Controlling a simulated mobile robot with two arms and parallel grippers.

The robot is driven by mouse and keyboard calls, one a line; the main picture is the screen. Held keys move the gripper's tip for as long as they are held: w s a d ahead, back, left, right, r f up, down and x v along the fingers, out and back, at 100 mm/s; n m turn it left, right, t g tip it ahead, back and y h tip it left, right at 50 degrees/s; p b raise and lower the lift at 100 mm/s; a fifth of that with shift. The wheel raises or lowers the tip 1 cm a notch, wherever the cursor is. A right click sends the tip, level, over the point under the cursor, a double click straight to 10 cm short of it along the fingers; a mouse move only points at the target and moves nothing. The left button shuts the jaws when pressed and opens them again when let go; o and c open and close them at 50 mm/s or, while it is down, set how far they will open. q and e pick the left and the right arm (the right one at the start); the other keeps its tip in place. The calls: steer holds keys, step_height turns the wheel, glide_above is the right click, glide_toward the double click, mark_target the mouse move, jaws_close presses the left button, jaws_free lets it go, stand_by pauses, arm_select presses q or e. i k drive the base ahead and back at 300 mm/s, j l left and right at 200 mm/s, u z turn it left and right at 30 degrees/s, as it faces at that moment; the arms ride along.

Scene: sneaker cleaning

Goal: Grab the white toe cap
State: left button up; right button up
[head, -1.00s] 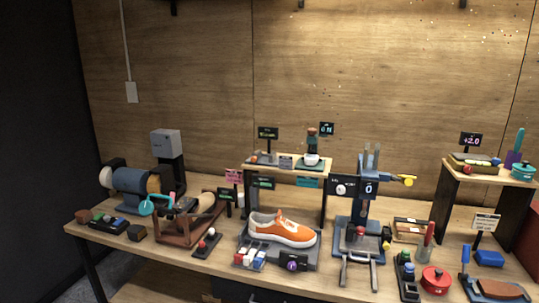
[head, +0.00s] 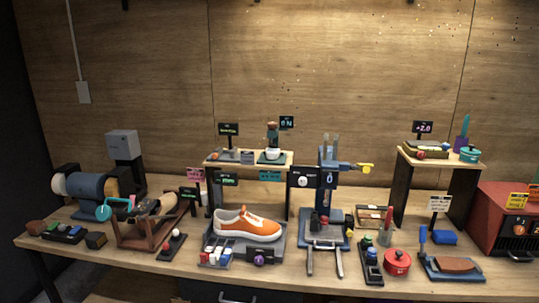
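A small white rounded piece (head: 273,153), which may be the white toe cap, sits on a dark base under a small upright device on the middle raised shelf. It is too small to make out its shape surely. An orange sneaker (head: 246,224) with a white sole rests on a grey tray (head: 277,241) on the bench below that shelf. Its toe end cannot be told apart clearly as a separate cap. Neither of my grippers is in view.
A blue press (head: 328,190) stands right of the sneaker. A grinder-like machine (head: 85,185) and a brown wooden rack (head: 150,234) stand at the left. A red pot (head: 397,262), a blue brush tray (head: 440,275) and a red box (head: 500,212) are at the right.

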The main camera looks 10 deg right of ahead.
mark_target(271, 153)
steer(key=i+j+u, duration=0.25)
steer(key=i, duration=0.2)
steer(key=i+u, duration=0.25)
steer(key=i, duration=0.15)
